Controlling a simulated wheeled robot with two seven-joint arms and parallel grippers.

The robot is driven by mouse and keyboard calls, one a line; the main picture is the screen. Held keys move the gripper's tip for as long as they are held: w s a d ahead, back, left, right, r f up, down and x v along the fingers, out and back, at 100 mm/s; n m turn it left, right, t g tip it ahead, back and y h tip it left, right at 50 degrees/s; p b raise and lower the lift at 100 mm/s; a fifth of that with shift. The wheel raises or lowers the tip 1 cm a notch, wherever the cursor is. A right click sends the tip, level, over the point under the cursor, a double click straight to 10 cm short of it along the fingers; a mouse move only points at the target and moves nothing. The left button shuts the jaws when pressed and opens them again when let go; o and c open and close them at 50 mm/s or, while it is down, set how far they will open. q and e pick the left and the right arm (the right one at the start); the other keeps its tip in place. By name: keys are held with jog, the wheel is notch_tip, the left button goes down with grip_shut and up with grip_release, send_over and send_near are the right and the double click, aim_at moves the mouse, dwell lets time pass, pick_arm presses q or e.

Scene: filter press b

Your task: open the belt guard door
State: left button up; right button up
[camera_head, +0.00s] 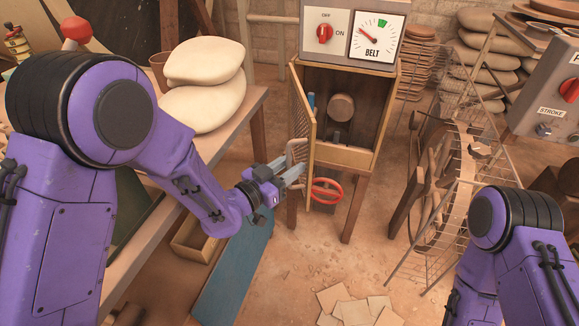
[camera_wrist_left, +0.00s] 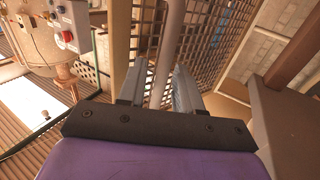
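The belt guard door (camera_head: 304,108), a mesh panel in a yellowish frame, stands swung out at the left side of the belt cabinet (camera_head: 345,157). The cabinet's inside shows, with a round pulley-like part in it. A pale bar handle (camera_head: 296,150) is on the door's outer face. My left gripper (camera_head: 297,171) is at this handle. In the left wrist view the handle bar (camera_wrist_left: 172,35) runs between the fingers (camera_wrist_left: 160,75), which stand apart with a gap beside the bar, and the mesh (camera_wrist_left: 205,45) lies behind. My right arm (camera_head: 505,225) shows at lower right; its gripper is out of view.
A red handwheel (camera_head: 326,191) sits low beside the door, close to my left gripper. A table (camera_head: 258,101) with pale sacks stands at left. A wire rack (camera_head: 440,215) is at right. Loose tiles (camera_head: 355,308) lie on the floor in front; the floor between is mostly clear.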

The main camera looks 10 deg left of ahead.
aim_at(288, 156)
pick_arm(q)
notch_tip(288, 156, up, 4)
jog(key=shift+s+p, duration=0.15)
jog(key=shift+p, duration=0.45)
jog(key=s+d+r+p, duration=0.2)
jog(key=s+r+p, duration=0.7)
jog(key=s+p, duration=0.4)
jog(key=shift+s+p, duration=0.3)
jog(key=shift+p, duration=0.65)
